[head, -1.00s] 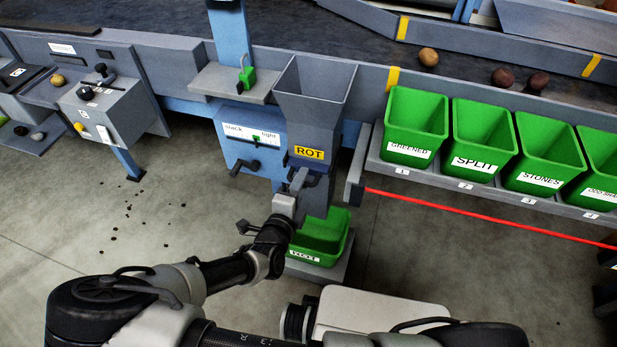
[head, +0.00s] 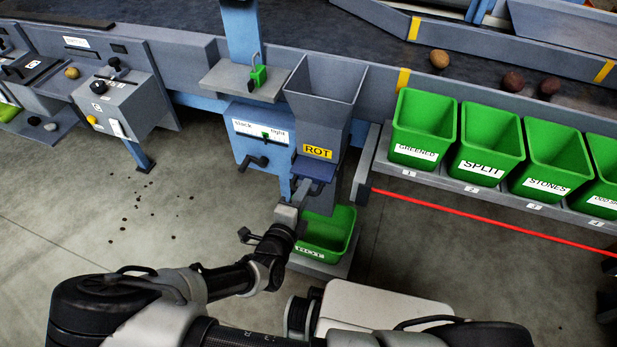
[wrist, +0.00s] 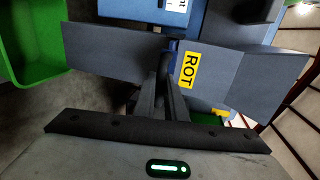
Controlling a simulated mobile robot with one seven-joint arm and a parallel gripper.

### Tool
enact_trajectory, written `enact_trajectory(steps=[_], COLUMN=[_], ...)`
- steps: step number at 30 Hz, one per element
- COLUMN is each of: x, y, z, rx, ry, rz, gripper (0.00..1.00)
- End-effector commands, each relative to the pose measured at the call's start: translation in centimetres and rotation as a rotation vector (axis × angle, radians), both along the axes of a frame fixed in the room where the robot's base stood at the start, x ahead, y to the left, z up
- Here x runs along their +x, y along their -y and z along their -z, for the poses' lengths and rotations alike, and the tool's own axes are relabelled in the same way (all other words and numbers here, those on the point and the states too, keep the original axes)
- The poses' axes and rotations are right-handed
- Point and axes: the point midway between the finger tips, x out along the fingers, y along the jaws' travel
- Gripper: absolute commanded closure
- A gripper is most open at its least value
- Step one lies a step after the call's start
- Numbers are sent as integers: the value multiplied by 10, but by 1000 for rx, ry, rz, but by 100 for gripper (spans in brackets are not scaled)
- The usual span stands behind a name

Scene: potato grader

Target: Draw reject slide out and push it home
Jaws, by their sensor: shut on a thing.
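The reject slide (head: 316,170) is a dark blue plate at the throat of the grey hopper (head: 325,100) with the yellow ROT label (head: 317,151). It juts out toward me below that label. My gripper (head: 303,191) is just below and in front of it, shut on the slide's handle. In the wrist view my gripper (wrist: 172,82) shows its two dark fingers close together at the blue handle piece (wrist: 171,50), left of the ROT label. The exact contact is hard to make out.
A green bin (head: 327,232) stands on a low shelf under the hopper. Several labelled green bins, such as GREENED (head: 424,122), line the right, with a red line (head: 480,225) below. A crank (head: 252,163) is left of the hopper. Floor at left is mostly open.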

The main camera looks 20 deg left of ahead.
Motion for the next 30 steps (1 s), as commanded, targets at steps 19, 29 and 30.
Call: enact_trajectory(steps=[19, 29, 30], x=[-87, -86, -86], y=[-6, -6, -6], z=[1, 1, 1], rx=[-3, -2, -2], ry=[-5, -5, -4], rz=[-1, 0, 0], gripper=[100, 70, 70])
